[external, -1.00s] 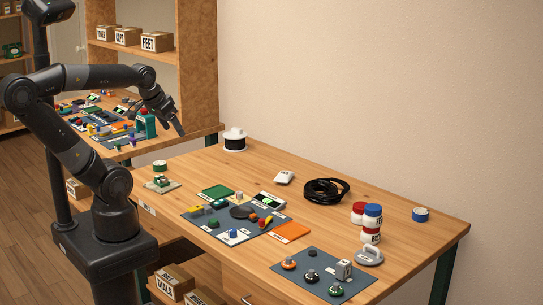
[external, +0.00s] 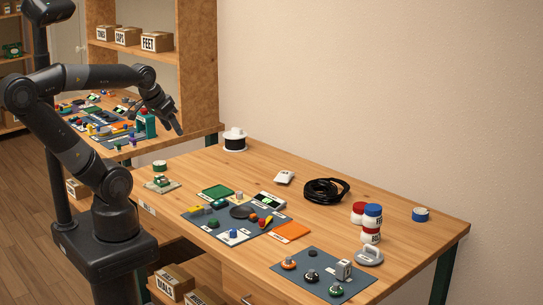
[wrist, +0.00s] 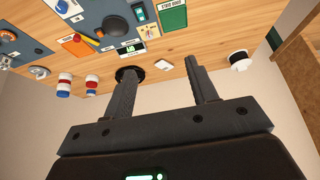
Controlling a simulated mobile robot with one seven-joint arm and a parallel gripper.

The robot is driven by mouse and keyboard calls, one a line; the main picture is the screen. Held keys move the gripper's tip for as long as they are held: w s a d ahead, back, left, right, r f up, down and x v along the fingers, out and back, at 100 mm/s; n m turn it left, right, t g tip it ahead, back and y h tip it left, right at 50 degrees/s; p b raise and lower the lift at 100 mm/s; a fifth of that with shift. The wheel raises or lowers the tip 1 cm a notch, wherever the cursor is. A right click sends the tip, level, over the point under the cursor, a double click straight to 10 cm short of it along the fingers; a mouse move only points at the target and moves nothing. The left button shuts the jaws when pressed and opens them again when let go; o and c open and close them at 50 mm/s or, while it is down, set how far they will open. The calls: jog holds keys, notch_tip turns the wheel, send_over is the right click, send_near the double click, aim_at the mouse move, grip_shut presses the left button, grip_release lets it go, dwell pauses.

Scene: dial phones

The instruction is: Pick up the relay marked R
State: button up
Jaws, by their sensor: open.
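My gripper (external: 176,124) is raised beyond the far left corner of the near workbench in the external view, away from the parts. In the wrist view its two fingers (wrist: 161,72) are apart with nothing between them. I cannot read a letter R on any part. Small parts lie on a blue-grey mat (external: 262,238) near the bench's middle, among them a small pale upright piece (external: 239,196) and a dark round disc (external: 241,212). A pale grey block (external: 344,269) stands on the front mat (external: 300,265). Which one is the relay is too small to tell.
A black cable coil (external: 326,191), a white spool (external: 235,139), red, white and blue jars (external: 371,217) and a blue-and-white roll (external: 420,215) stand on the bench. A green tray (external: 217,191) and an orange sheet (external: 292,231) lie by the mat.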

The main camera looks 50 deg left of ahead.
jog(key=w+d+r+m+g, duration=0.2)
jog(key=w+d+m, duration=1.4)
jog(key=d, duration=0.4)
jog(key=m+t, duration=0.1)
jog(key=m, duration=1.8)
send_over(344, 263)
jog(key=s, duration=0.4)
notch_tip(344, 263, down, 21)
jog(key=x, duration=0.4)
jog(key=shift+w+d+f, duration=0.2)
jog(key=shift+w+f, duration=0.05)
jog(key=shift+w, duration=0.05)
jog(key=x, duration=0.5)
jog(key=shift+w+a+f, duration=0.2)
jog(key=shift+w+a, duration=0.05)
jog(key=shift+w, duration=0.2)
